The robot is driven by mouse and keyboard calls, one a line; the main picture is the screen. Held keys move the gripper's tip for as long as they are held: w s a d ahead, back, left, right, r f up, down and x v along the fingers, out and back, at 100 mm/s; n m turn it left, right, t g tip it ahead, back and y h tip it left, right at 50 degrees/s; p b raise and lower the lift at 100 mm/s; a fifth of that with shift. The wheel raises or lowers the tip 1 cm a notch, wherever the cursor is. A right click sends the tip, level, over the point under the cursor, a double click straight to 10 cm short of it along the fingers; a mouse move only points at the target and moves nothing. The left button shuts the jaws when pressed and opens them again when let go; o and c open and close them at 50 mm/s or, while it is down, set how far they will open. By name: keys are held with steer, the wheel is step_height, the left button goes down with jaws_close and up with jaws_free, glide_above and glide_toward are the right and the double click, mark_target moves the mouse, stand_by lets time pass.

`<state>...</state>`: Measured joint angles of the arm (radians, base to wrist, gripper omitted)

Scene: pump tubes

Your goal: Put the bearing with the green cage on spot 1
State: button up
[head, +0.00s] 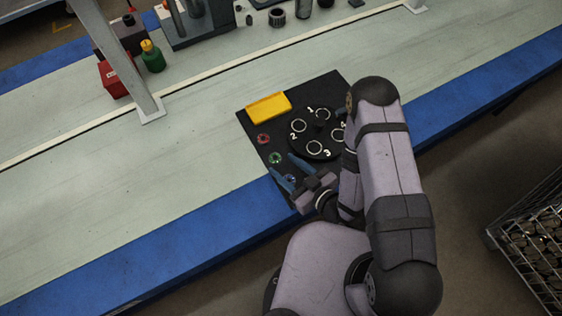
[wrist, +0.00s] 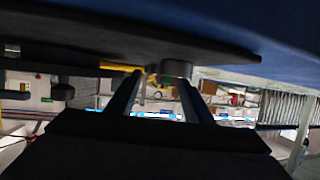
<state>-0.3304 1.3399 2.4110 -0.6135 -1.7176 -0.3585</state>
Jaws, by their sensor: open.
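The bearing with the green cage (head: 275,158) lies on the black board (head: 246,122) in the head view, between a red-caged bearing (head: 263,138) and a blue-caged one (head: 291,180). Spot 1 (head: 323,115) is a white ring on the round black turntable (head: 318,152), at its far side. It looks empty. My gripper (head: 281,164) is open and low over the board's left edge, its blue fingertips close to the green-caged bearing. Its fingers also show in the wrist view (wrist: 158,80), apart, with no bearing clearly visible between them.
A yellow block (head: 268,107) lies at the board's far left corner. A metal post (head: 150,108), a green bottle (head: 152,56) and a red box (head: 114,78) stand farther back left. The table left of the board is clear.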

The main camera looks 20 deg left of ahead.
mark_target(294, 180)
steer(key=shift+v, duration=1.95)
steer(key=shift+o, duration=0.5)
steer(key=shift+s+f, duration=0.1)
steer(key=shift+s, duration=0.15)
